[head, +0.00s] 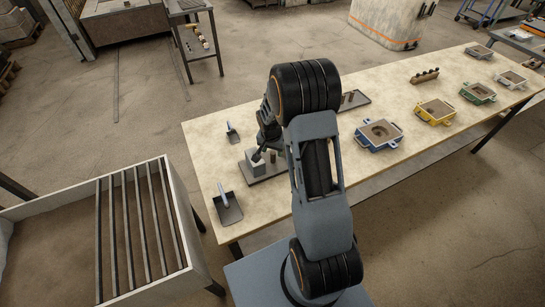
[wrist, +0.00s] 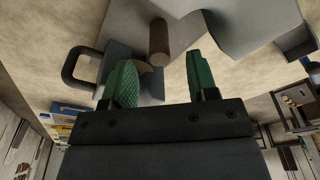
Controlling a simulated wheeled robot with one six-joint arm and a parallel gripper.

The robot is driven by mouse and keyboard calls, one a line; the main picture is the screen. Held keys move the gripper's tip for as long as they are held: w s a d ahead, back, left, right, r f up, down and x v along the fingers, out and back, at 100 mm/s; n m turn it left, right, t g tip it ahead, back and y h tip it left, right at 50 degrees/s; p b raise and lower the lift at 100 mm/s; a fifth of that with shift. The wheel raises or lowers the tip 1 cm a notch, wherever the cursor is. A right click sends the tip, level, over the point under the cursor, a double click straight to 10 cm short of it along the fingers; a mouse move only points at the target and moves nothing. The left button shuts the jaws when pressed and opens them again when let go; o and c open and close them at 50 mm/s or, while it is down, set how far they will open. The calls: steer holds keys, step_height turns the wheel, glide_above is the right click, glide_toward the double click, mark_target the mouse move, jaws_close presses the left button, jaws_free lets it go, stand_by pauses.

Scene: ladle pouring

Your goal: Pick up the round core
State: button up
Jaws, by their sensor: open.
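A brown cylindrical core, which looks like the round core (wrist: 158,42), shows in the wrist view just beyond my fingertips, between their lines. A second small brown piece (wrist: 146,68) shows below it, partly behind my left green finger. In the head view a small brown core (head: 272,156) is on a dark tray (head: 268,178) beside a light grey block (head: 254,169). My gripper (wrist: 160,72) is open with its two green fingers apart, and nothing is clearly held. In the head view it is low over that tray, partly hidden by my arm.
Two scoops or trowels (head: 230,208) lie at the table's left end. Another dark tray (head: 354,98) is behind my arm. Blue (head: 379,136), yellow (head: 434,112) and green (head: 478,93) moulding boxes stand to the right.

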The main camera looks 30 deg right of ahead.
mark_target(273, 152)
steer(key=shift+w+d+f+p, duration=0.15)
steer(key=shift+f+p, duration=0.25)
steer(key=shift+f, duration=0.9)
steer(key=shift+w+d+f+p, duration=0.1)
steer(key=shift+f+p, duration=0.3)
steer(key=shift+f, duration=0.9)
steer(key=c, duration=0.7)
steer(key=shift+c, duration=0.2)
steer(key=shift+r, duration=0.2)
